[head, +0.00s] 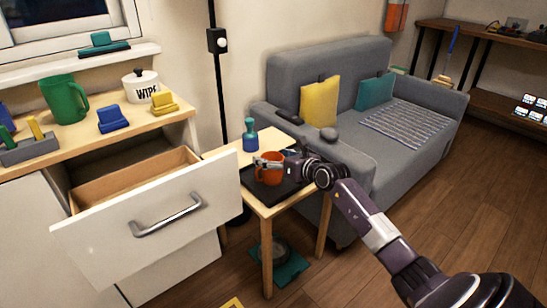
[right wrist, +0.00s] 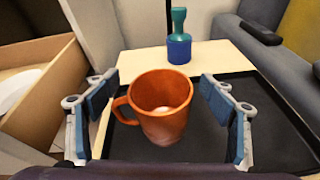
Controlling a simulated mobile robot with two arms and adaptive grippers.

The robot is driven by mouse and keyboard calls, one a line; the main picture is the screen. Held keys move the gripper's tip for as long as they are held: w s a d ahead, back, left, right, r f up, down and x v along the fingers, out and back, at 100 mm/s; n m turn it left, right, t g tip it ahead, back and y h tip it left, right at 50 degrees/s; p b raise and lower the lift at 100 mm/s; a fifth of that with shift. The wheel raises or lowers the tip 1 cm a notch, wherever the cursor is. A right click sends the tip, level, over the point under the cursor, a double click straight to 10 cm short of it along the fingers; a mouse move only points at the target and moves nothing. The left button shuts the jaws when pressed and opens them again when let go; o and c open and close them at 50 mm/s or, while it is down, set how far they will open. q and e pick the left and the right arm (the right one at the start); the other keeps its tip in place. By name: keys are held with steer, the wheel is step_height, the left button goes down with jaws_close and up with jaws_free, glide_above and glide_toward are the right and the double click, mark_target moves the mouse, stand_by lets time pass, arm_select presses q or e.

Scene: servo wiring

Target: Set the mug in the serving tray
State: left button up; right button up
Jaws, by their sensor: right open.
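The orange mug (head: 266,175) appears upright over the black serving tray (head: 282,194) on the small wooden side table. In the right wrist view, the mug (right wrist: 160,108) stands between the two spread fingers of my right gripper (right wrist: 158,92), with gaps on both sides. Its handle points left, near the tray's left edge. The tray's bare floor (right wrist: 265,105) shows to the right of the mug. My right gripper is open around the mug. The mug's base is partly hidden, so its contact with the tray is unclear. My left gripper is out of view.
A blue-and-teal bottle (head: 250,135) stands behind the tray on the table. An open drawer (head: 150,215) juts out just left of the table. The grey sofa (head: 365,105) is close on the right. Under the table lies a teal mat (head: 290,265).

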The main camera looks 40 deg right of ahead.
steer(key=shift+r, duration=0.2)
steer(key=p+v, duration=0.3)
steer(key=v, duration=0.9)
steer(key=s+a+r+m+t+h, duration=0.3)
steer(key=a+r+m+t, duration=0.3)
steer(key=m, duration=0.8)
steer(key=s+f+m+g+h, duration=0.2)
steer(key=s+f+m+g, duration=0.3)
steer(key=f+m, duration=0.3)
steer(key=s+f+m+g+h, duration=0.3)
steer(key=s+f+m+g, duration=0.15)
steer(key=f+m, duration=0.3)
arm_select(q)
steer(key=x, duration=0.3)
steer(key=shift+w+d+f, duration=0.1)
arm_select(e)
steer(key=s+a+f+m+g+y, duration=0.1)
steer(key=s+a+f+g+y, duration=0.2)
steer(key=s+a+f, duration=0.4)
steer(key=s+a+f+m+g+y, duration=0.2)
steer(key=s+a+f+g+y, duration=0.2)
steer(key=s+a+f, duration=0.3)
steer(key=s+a+g, duration=0.1)
steer(key=s+a, duration=0.2)
steer(key=a, duration=0.3)
steer(key=shift+s+f+y, duration=0.2)
steer(key=shift+f+y, duration=0.1)
steer(key=shift+f, duration=0.05)
